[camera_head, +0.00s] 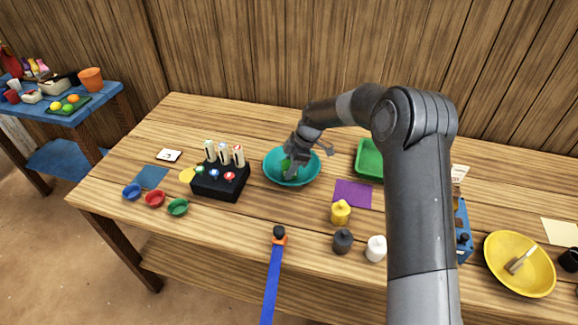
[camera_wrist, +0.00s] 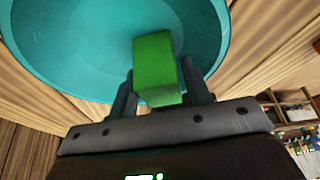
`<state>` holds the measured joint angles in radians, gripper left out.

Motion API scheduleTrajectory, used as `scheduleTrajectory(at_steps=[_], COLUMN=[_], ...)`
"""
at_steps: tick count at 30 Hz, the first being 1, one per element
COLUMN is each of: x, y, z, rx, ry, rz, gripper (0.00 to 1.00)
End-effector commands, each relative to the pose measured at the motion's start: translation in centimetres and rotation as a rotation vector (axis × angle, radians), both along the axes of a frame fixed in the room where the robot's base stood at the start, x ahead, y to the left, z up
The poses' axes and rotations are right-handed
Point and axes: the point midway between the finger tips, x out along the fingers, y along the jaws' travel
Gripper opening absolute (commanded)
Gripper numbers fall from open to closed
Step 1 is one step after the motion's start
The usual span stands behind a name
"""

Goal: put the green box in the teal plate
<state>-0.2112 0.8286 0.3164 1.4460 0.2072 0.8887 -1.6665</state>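The green box (camera_wrist: 155,62) sits between the two fingers of my gripper (camera_wrist: 158,82) in the wrist view, with a finger against each side. The teal plate (camera_wrist: 60,50) lies beyond it and fills much of the upper part of that view. In the head view the teal plate (camera_head: 308,175) is a round dish on the table, left of my arm. My gripper (camera_head: 290,160) points down over the plate, and a bit of the green box (camera_head: 285,164) shows inside its rim. I cannot tell whether the box touches the plate's bottom.
A black holder (camera_head: 220,190) with upright sticks stands left of the plate. A green tray (camera_head: 369,160) and a purple mat (camera_head: 352,194) lie to its right. Bare table lies in front of the plate.

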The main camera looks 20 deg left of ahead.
Motion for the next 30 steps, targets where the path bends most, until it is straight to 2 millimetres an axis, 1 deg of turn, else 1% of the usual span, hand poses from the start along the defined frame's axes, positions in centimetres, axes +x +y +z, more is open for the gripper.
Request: scheduleTrajectory(at_steps=[1,4,5,11,14,17,27,30], x=[0.0,0.0,0.0,0.0,0.0,0.3,1.3,1.5], y=[0.0,0.0,0.0,0.0,0.0,-0.5,-3.0,-3.6], z=[0.0,0.0,0.0,0.0,0.5,1.6,8.2,9.7], rx=[0.000,0.000,0.000,0.000,0.000,0.001,0.002,0.001], ry=[0.000,0.000,0.000,0.000,-0.001,-0.003,-0.004,-0.003], rz=[0.000,0.000,0.000,0.000,0.001,-0.001,-0.001,-0.001], gripper=[0.48,0.56,0.58,0.58,0.58,0.58,0.58,0.58])
